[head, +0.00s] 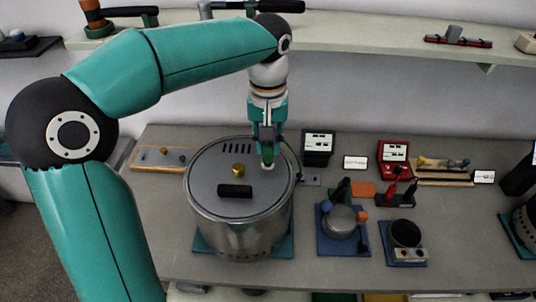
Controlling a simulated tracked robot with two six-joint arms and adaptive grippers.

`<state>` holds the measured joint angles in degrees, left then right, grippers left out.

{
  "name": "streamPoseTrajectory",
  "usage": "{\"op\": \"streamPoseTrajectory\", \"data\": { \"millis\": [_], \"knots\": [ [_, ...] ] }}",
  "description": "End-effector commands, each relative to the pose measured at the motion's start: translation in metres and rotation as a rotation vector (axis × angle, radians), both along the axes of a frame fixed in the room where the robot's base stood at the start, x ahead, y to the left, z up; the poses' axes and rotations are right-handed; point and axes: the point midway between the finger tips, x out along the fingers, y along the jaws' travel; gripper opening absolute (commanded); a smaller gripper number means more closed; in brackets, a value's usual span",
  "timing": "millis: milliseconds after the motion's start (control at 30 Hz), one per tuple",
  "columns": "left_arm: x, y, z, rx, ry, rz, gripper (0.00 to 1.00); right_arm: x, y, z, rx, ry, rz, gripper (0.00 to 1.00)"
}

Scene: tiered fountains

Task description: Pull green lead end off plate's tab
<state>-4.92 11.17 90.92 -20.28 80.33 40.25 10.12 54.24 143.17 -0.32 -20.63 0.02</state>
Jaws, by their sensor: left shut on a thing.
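My left gripper (267,152) points down in front of the right rear part of the steel pot's lid. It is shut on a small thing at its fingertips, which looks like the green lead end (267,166). A thin dark green lead (295,158) curves down on the right of the gripper towards a small grey plate (311,180) on the table beside the pot. The plate's tab is too small to make out, so I cannot tell whether the lead end touches it. My right gripper is not in view.
The large lidded pot (240,228) stands under the gripper. To the right are a black meter (318,146), a red case (393,157), a round pot on a blue base (341,221) and a hotplate (405,233). A shelf (370,38) runs behind.

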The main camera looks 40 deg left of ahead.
Motion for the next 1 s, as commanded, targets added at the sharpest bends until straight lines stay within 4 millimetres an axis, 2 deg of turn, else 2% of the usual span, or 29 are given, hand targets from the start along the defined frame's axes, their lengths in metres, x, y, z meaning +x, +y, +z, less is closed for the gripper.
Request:
{"op": "streamPoseTrajectory", "data": {
  "millis": [600,1000],
  "knots": [
    [0.000,0.000,0.027,0.000,0.000,0.000,0.00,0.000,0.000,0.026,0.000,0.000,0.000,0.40],
    [0.000,0.000,0.029,0.000,0.000,0.000,0.00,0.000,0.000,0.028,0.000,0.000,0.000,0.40]
  ]
}}
